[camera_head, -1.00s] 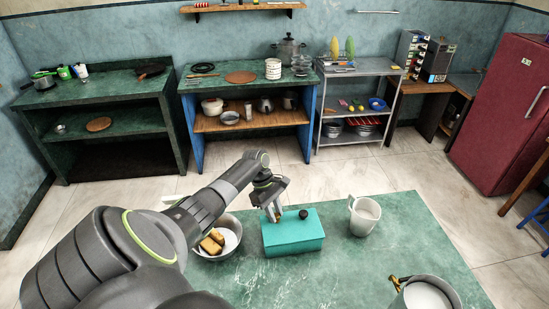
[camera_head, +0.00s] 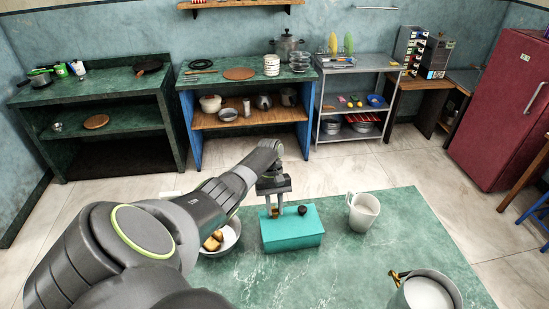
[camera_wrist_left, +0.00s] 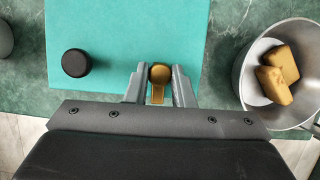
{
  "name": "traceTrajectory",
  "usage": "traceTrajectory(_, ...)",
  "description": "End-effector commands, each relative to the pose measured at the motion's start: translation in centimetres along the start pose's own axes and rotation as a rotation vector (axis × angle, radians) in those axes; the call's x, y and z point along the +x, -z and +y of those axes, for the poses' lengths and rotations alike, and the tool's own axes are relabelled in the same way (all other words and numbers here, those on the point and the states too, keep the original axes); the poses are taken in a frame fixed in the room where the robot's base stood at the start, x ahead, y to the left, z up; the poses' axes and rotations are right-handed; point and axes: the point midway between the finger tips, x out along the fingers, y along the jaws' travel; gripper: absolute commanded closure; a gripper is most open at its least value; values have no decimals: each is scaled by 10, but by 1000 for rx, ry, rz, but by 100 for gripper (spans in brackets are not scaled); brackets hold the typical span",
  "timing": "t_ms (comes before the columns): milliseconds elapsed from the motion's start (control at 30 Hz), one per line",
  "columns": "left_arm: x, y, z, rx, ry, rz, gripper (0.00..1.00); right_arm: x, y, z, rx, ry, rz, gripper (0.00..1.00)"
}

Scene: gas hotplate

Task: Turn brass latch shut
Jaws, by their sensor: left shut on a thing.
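The teal gas hotplate box (camera_head: 292,236) stands on the green table. Its round black knob (camera_head: 302,210) is on top, and the knob also shows in the left wrist view (camera_wrist_left: 76,63). The brass latch (camera_wrist_left: 159,75) is on the box top beside the knob, with a round head and a short tab. My left gripper (camera_head: 272,209) points down onto the box and is shut on the latch; in the left wrist view its fingers (camera_wrist_left: 160,84) stand on either side of it. In the head view the fingers mostly hide the latch. My right gripper is not in view.
A metal bowl with bread pieces (camera_head: 231,237) stands close to the left of the box. A pale mug (camera_head: 363,211) stands to its right. A pot (camera_head: 425,293) with a brass-coloured part is at the near right. Bare table lies between them.

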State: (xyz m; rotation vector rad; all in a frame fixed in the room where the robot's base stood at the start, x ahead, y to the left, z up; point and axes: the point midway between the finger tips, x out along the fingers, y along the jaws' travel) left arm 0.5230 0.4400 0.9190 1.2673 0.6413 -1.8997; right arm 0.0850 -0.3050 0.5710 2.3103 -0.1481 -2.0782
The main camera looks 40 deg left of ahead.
Motion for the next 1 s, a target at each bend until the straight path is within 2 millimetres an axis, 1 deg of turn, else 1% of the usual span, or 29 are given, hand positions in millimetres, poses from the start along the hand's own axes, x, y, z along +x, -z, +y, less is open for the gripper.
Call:
traceTrajectory(500,0,0,0,20,9,0,100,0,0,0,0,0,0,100)
traceTrajectory(533,0,0,0,20,9,0,77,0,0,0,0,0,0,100)
traceTrajectory(667,0,0,0,20,9,0,60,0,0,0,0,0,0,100)
traceTrajectory(700,0,0,0,20,9,0,57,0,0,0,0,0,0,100)
traceTrajectory(1000,-2,0,0,19,8,1,57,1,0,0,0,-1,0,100)
